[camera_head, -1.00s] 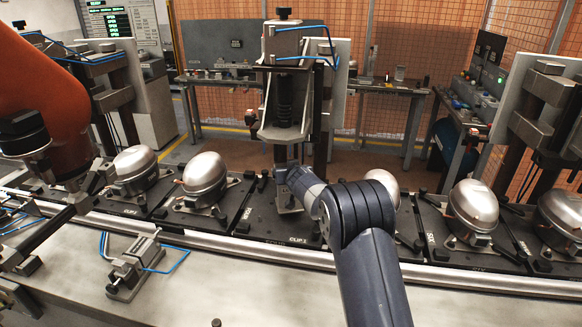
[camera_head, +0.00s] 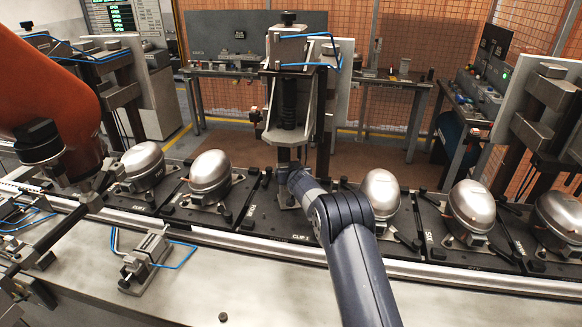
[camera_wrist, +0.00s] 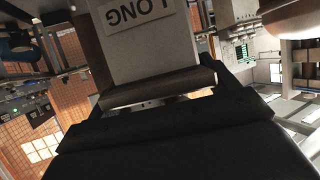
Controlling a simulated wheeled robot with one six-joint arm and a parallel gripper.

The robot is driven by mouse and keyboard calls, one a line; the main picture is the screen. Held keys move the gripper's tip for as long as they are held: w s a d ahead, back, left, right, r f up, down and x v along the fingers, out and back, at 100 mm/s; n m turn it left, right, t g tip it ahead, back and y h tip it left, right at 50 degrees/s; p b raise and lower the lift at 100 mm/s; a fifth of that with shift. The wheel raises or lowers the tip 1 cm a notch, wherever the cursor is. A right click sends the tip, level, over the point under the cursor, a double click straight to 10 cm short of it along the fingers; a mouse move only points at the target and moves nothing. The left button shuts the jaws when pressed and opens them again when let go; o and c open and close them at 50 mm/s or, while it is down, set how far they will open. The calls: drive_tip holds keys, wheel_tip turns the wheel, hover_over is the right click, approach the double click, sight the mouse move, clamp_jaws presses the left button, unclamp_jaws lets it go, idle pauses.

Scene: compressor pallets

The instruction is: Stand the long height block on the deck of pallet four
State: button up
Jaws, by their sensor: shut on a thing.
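The long height block (camera_wrist: 150,40) is a pale grey block with a "LONG" label, filling the top middle of the wrist view. My gripper (camera_wrist: 160,88) is shut on it, its dark body across the bottom of that view. In the head view my gripper (camera_head: 291,180) is low over a dark pallet (camera_head: 262,222) that carries no compressor, under the central press. My wrist and the press partly hide the block there. I cannot tell whether its foot touches the deck. The pallet's number is not readable.
The central press (camera_head: 288,95) stands close behind and above my gripper. A silver compressor (camera_head: 211,178) is on the pallet to the left, another (camera_head: 381,193) to the right. A rail (camera_head: 220,238) runs in front. An orange robot arm (camera_head: 45,95) is at the left.

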drive_tip(key=shift+w+r, duration=0.1)
drive_tip(key=shift+r, duration=0.1)
drive_tip(key=o, duration=2)
drive_tip(key=shift+f, duration=0.25)
drive_tip(key=shift+c, duration=0.2)
drive_tip(key=b+v, duration=0.3)
drive_tip(key=b, duration=0.2)
drive_tip(key=shift+f, duration=0.2)
drive_tip(key=b+v, duration=0.6)
drive_tip(key=v, duration=0.3)
drive_tip(key=shift+r, duration=0.25)
